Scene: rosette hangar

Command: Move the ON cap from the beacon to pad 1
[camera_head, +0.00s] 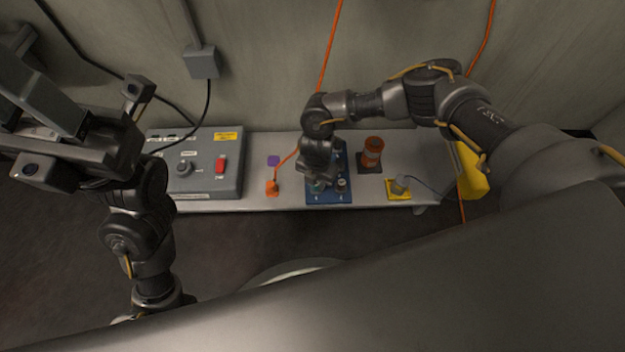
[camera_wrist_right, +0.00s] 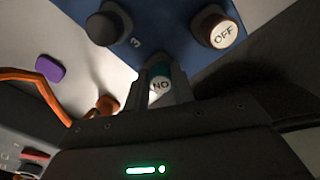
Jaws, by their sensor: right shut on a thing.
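The ON cap (camera_wrist_right: 160,86) has a white top with dark lettering, upside down in the right wrist view, and teal around it. My right gripper (camera_head: 317,181) is over the blue board (camera_head: 329,199), shut on the cap. I cannot tell whether the cap touches the board. An orange cylinder on a dark square base, which looks like the beacon (camera_head: 373,146), stands right of the board. The digit 3 shows on the blue board in the right wrist view (camera_wrist_right: 150,22); pad 1 cannot be made out. My left gripper (camera_head: 80,140) is raised at the left, its jaws unclear.
The OFF cap (camera_wrist_right: 223,35) and a dark knob (camera_wrist_right: 108,25) stand on the board beside my right gripper. A grey control box (camera_head: 205,150) with a red switch, a purple square (camera_head: 273,160), an orange plug (camera_head: 272,187) and a yellow plate (camera_head: 399,195) share the narrow bench.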

